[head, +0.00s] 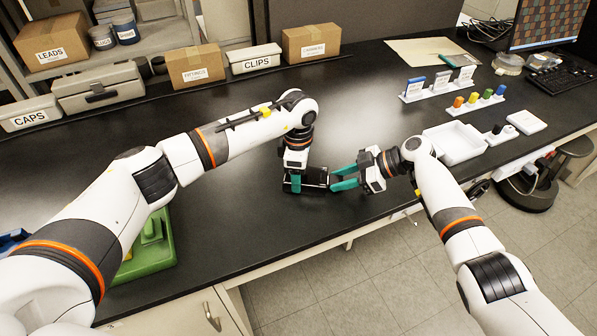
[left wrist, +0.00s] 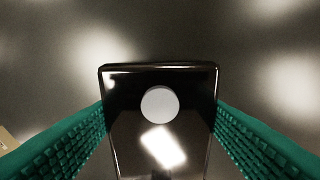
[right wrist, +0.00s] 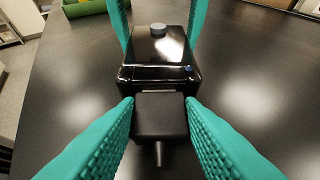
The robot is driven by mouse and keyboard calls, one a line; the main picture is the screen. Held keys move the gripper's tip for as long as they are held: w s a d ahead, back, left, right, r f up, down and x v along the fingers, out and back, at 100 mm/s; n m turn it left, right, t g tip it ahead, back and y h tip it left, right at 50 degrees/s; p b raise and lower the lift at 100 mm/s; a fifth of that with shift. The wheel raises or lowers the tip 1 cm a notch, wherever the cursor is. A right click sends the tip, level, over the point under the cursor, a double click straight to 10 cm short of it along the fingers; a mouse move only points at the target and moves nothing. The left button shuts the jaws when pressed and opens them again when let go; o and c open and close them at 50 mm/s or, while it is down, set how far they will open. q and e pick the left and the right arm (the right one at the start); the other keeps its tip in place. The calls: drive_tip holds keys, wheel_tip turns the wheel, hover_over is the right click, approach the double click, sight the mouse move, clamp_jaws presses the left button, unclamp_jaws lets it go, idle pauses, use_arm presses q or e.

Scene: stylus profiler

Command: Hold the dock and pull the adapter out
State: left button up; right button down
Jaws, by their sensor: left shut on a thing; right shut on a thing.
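The dock (head: 315,177) is a glossy black box with a grey round button on top, lying on the black bench. It also shows in the left wrist view (left wrist: 160,82) and the right wrist view (right wrist: 158,72). My left gripper (head: 297,184) is shut on it from above, one finger on each side. The adapter (right wrist: 160,118) is a small matte black block with a short stub towards the camera. It sits against the dock's near face, with a thin pale strip between; how deep it is seated is hidden. My right gripper (head: 334,180) is shut on the adapter's sides.
A white tray (head: 455,146) stands to the right. Racks with coloured caps (head: 474,100) and small boxes (head: 440,85) are behind it. A green block (head: 150,250) is at the left, partly behind my left arm. Labelled boxes (head: 194,64) line the back. The bench around the dock is clear.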

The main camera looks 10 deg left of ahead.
sight(357, 190)
use_arm(q)
drive_tip(key=shift+s+f, duration=0.35)
use_arm(e)
drive_tip(key=shift+w+d+r, duration=0.2)
drive_tip(key=shift+w+d, duration=0.2)
drive_tip(key=shift+d, duration=0.1)
drive_tip(key=shift+s+d+f, duration=0.15)
drive_tip(key=shift+s, duration=0.1)
drive_tip(key=shift+w+d, duration=0.1)
drive_tip(key=shift+d, duration=1.35)
drive_tip(key=shift+v, duration=2.9)
drive_tip(key=shift+d+f, duration=0.1)
